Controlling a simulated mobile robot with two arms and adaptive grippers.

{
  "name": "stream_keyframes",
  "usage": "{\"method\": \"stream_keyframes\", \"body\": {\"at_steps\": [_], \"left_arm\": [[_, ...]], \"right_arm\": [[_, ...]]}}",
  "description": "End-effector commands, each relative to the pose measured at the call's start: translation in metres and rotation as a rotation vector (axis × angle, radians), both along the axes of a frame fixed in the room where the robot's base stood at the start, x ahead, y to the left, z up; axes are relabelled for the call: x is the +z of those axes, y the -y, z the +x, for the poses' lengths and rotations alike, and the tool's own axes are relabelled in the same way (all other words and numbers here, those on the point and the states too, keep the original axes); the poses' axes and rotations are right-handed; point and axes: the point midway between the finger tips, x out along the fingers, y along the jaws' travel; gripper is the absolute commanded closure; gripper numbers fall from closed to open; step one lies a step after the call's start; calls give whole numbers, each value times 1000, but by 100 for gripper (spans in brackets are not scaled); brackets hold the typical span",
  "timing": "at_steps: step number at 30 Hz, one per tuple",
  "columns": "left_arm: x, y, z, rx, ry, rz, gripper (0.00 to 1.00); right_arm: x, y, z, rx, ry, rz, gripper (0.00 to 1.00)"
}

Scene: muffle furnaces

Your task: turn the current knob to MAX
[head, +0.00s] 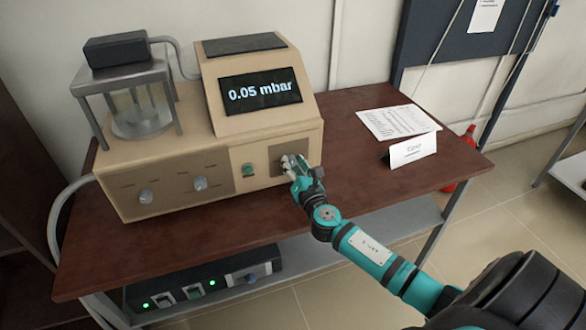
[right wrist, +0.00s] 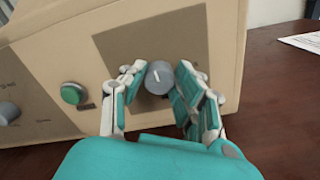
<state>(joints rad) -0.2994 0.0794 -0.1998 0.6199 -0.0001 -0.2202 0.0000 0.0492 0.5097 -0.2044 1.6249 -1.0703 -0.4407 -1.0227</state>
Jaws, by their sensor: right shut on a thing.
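The knob (right wrist: 160,77) is a round grey dial with a white pointer line, on a darker square panel (head: 276,158) at the right of the beige machine's front. In the right wrist view its pointer line is near upright, and no scale marks or labels can be read around it. My right gripper (head: 296,162) is at this panel, its fingers closed around the knob from both sides; the wrist view shows them (right wrist: 158,78) too. In the head view the gripper hides the knob. My left gripper is not in view.
The beige machine (head: 225,125) shows "0.05 mbar" on its screen (head: 261,91). A green button (head: 248,170) and two other knobs (head: 146,196) (head: 200,183) sit left of the panel. A paper sheet (head: 398,121) and a folded card (head: 412,150) lie on the table's right, with bare tabletop in front.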

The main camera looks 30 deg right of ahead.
Motion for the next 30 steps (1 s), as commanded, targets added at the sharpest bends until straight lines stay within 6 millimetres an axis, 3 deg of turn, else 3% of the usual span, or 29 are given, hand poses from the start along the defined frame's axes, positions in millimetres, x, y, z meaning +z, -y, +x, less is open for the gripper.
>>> {"method": "stream_keyframes", "body": {"at_steps": [12, 30], "left_arm": [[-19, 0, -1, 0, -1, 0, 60], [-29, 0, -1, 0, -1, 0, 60]], "right_arm": [[-3, 1, 0, -1, 94, 389, 100], [-3, 1, -1, -2, 226, 944, 100]]}}
